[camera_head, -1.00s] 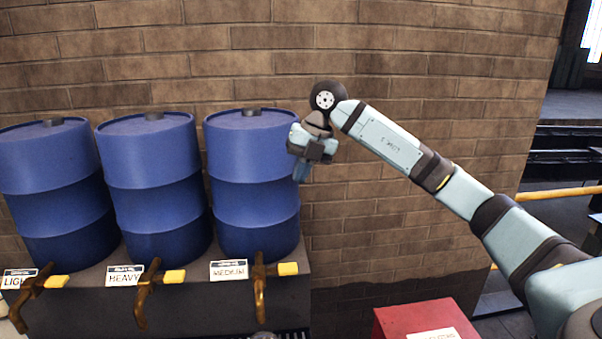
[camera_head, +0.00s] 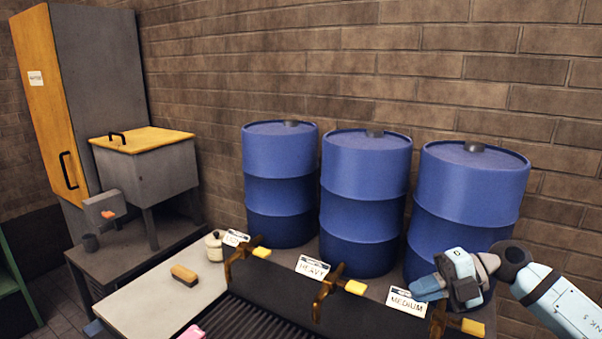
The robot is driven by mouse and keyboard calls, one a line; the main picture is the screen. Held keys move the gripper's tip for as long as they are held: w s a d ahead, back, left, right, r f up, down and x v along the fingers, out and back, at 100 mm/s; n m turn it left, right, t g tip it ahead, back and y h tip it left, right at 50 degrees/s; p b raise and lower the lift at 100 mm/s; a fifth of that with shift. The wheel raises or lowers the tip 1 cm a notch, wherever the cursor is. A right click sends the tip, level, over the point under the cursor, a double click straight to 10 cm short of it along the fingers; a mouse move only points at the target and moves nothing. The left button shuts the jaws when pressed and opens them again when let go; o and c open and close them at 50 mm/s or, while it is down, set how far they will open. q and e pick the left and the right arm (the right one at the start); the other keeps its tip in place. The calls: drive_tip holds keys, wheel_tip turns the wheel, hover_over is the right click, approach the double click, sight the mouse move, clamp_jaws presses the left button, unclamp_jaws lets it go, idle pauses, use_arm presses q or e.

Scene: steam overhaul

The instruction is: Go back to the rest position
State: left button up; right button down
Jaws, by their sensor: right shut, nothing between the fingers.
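My right gripper (camera_head: 428,289) is at the lower right of the head view, its arm coming in from the right edge. It is shut and holds nothing. In the picture it overlaps the lower part of the right blue barrel (camera_head: 468,190), above the MEDIUM label (camera_head: 407,303); I cannot tell whether it touches the barrel. My left gripper is not in view.
Two more blue barrels, a middle one (camera_head: 365,200) and a left one (camera_head: 280,180), stand beside it against the brick wall. Brass taps with yellow handles (camera_head: 355,287) jut out in front. A bench (camera_head: 150,305) holds a brush (camera_head: 184,275) and white pot (camera_head: 214,246).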

drive_tip(key=s+a+f+m+t+y, duration=0.2)
drive_tip(key=s+a+m+t+y, duration=0.1)
drive_tip(key=a+y, duration=0.2)
drive_tip(key=s+f+m+t+h+p, duration=0.1)
drive_tip(key=s+f+m+t+h, duration=0.1)
drive_tip(key=s+f+m+h, duration=0.3)
drive_tip(key=s+d+f+m+t+h+p, duration=0.1)
drive_tip(key=s+f+m+t+h, duration=0.2)
drive_tip(key=s+f+m, duration=0.6)
drive_tip(key=s+f+m+t+h+p, duration=0.1)
drive_tip(key=s+f+m+h, duration=0.5)
drive_tip(key=f+m, duration=0.6)
wheel_tip(320, 180, down, 4)
drive_tip(key=shift+s+d+r+m+t+h+p, duration=0.1)
drive_tip(key=shift+s+d+m+t+h+p, duration=0.25)
drive_tip(key=shift+t+h, duration=0.55)
